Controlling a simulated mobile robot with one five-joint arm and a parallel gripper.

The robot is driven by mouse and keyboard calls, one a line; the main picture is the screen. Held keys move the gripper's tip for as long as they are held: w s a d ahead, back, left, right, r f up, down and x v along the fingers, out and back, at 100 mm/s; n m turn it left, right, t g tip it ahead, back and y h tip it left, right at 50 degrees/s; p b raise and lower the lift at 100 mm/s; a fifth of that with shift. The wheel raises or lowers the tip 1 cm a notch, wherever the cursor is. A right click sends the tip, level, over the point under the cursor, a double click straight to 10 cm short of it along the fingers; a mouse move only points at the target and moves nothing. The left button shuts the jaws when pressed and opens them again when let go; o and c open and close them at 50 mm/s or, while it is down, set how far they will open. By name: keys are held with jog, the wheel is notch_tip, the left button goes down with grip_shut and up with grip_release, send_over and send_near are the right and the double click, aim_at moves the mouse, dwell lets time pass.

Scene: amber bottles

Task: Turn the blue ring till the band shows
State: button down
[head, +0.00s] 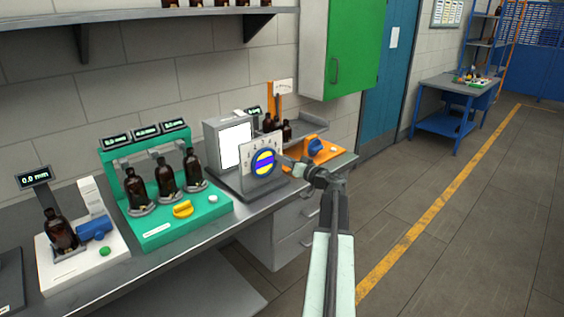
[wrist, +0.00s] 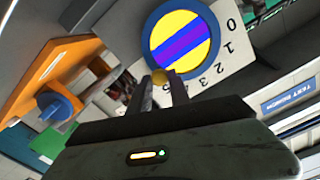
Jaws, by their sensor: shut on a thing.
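The blue ring (head: 252,164) sits on an upright grey plate (head: 247,181) with numbers along its edge. Inside the ring is a yellow face with a blue-purple band (head: 264,163) across its middle. In the wrist view the ring (wrist: 146,38) fills the upper middle, and the band (wrist: 184,40) runs diagonally between two yellow areas. My gripper (head: 285,161) is at the right side of the ring. In the wrist view my gripper (wrist: 163,82) is shut on a small brass-coloured knob (wrist: 161,76) at the ring's edge. The fingertips partly hide the knob.
A green stand (head: 160,234) with amber bottles and a yellow knob stands left of the plate. A white stand (head: 85,268) with one bottle is farther left. An orange stand (head: 322,153) with a blue knob is close on the right. The floor to the right is clear.

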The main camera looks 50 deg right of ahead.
jog(key=shift+f, duration=0.1)
jog(key=c, duration=1.2)
grip_release()
jog(key=shift+c, duration=0.2)
jog(key=s, duration=0.7)
jog(key=shift+s+a, duration=0.25)
jog(key=shift+s, duration=0.1)
jog(key=shift+s, duration=0.15)
